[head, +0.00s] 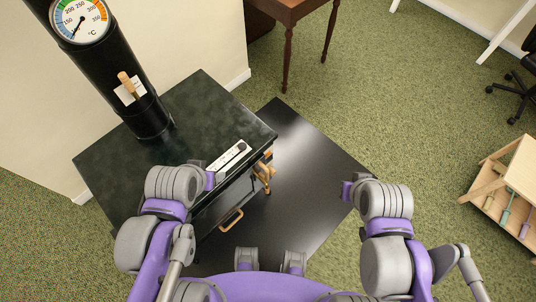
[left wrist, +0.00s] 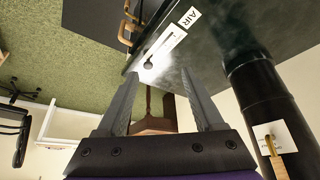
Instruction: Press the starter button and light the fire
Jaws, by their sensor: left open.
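The black stove (head: 190,110) stands left of centre, with a dark top and brass handles (head: 231,220) on its front. On its top near the front edge is a white strip (head: 228,158) with dark marks. The left wrist view shows this strip (left wrist: 165,47) with a dark round knob and an "AIR" label (left wrist: 190,17). I cannot make out a starter button or any flame. My left gripper (left wrist: 158,76) is open and empty, its fingers pointing toward the strip; its wrist is beside the stove's front edge. My right wrist (head: 347,190) is right of the stove, its fingers hidden.
A black flue pipe (head: 115,85) with a temperature gauge (head: 80,18) and a small wooden-handled lever (head: 128,86) rises from the stove. A dark floor plate (head: 300,150) lies before it. A wooden table (head: 290,10) stands behind; a wooden rack (head: 515,185) stands at right. Green carpet between is clear.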

